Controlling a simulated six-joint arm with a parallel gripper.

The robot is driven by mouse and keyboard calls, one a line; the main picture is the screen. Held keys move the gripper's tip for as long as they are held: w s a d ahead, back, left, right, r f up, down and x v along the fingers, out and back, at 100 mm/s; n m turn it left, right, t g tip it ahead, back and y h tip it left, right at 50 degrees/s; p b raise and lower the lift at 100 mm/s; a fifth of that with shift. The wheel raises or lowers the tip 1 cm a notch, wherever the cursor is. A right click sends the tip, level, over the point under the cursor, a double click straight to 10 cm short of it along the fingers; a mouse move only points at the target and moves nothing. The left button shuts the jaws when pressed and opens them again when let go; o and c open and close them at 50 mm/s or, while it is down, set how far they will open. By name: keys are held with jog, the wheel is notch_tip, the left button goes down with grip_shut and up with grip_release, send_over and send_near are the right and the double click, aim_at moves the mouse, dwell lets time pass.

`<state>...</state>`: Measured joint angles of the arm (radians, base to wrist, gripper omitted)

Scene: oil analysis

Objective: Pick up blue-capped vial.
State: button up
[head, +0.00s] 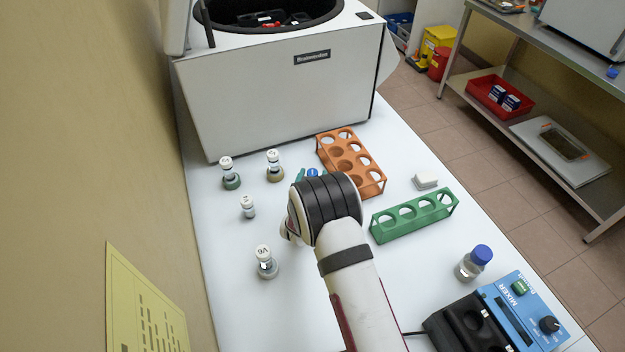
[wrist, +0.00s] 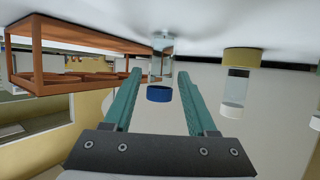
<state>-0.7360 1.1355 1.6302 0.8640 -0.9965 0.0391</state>
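The blue-capped vial shows in the wrist view, its clear body (wrist: 160,64) and blue cap (wrist: 159,94) lined up between the two fingers. That view looks upside down, with the cap lowest. My gripper (wrist: 158,77) is open, its teal fingers apart on either side of the vial, with visible gaps to both. I cannot tell how deep the vial sits between them. In the head view, a blue cap (head: 312,172) shows just beyond my wrist, beside a teal finger; the vial's body is mostly hidden by my arm.
An orange rack (head: 351,160) stands close right of the vial, a green rack (head: 413,214) nearer. A white-capped vial (head: 275,166) is close left; several others stand further left. A larger blue-capped bottle (head: 474,263) and a mixer (head: 500,318) are front right. A centrifuge (head: 290,90) is behind.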

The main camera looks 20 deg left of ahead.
grip_shut()
jog(key=shift+r, duration=0.1)
